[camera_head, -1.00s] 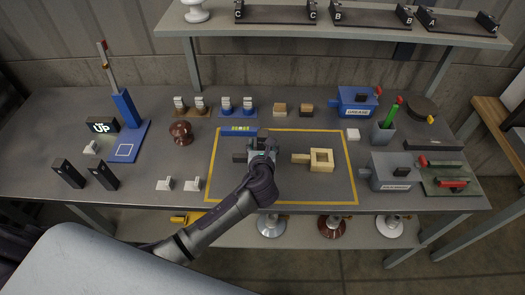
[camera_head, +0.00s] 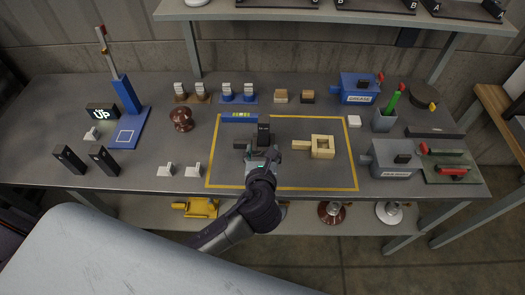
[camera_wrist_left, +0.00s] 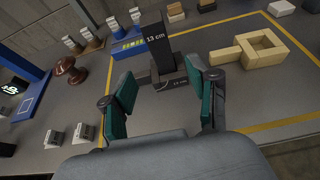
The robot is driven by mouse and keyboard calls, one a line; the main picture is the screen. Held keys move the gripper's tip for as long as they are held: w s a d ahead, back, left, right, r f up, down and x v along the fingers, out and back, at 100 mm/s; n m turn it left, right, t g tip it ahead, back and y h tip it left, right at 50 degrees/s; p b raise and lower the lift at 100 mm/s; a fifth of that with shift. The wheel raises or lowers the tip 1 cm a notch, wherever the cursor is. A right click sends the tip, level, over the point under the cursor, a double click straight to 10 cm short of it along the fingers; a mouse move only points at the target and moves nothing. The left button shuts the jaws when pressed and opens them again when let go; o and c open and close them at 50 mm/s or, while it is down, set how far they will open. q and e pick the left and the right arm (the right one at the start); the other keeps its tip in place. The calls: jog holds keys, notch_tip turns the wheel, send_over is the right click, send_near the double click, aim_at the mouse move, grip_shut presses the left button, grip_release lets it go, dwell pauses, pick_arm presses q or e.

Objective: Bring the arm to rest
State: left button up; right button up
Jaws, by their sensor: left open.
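My left gripper (camera_head: 260,156) is over the front part of the yellow-outlined area on the bench. In the left wrist view its green-padded fingers (camera_wrist_left: 163,90) are spread apart with nothing held between them. A black gauge block (camera_head: 264,131) marked "13 cm" stands upright just beyond the fingers; it also shows in the left wrist view (camera_wrist_left: 157,45). The gauge's low foot lies on the bench and appears apart from the fingers. My left arm reaches in from the lower edge of the head view. My right gripper does not show.
A wooden square frame with a handle (camera_head: 322,147) lies right of the gripper. A brown insulator (camera_head: 181,120), white small blocks (camera_head: 165,170) and dark posts (camera_head: 104,160) stand to the left. A grease box (camera_head: 358,88) and a grey box (camera_head: 392,160) stand to the right.

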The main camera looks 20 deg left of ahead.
pick_arm(q)
jog(key=s+a+f+n+g+h, duration=0.1)
jog(key=s+a+f+n+g, duration=0.15)
jog(key=s+n, duration=0.6)
jog(key=s+a+f+n+g+h, duration=0.15)
jog(key=s+n+g, duration=0.35)
jog(key=n, duration=0.7)
jog(key=s+a+f+n+g+h, duration=0.1)
jog(key=s+a+f+n+g, duration=0.15)
jog(key=s+n, duration=0.75)
jog(key=s+f+x, duration=0.1)
jog(key=s+x, duration=0.2)
jog(key=x, duration=0.9)
jog(key=s+x, duration=0.3)
jog(key=x, duration=0.8)
jog(key=s+a+f+g, duration=0.1)
jog(key=s+a+f, duration=0.1)
jog(key=s+f, duration=1.4)
jog(key=shift+s+a+f+g, duration=0.25)
jog(key=shift+a+f+g, duration=0.15)
jog(key=shift+f, duration=0.45)
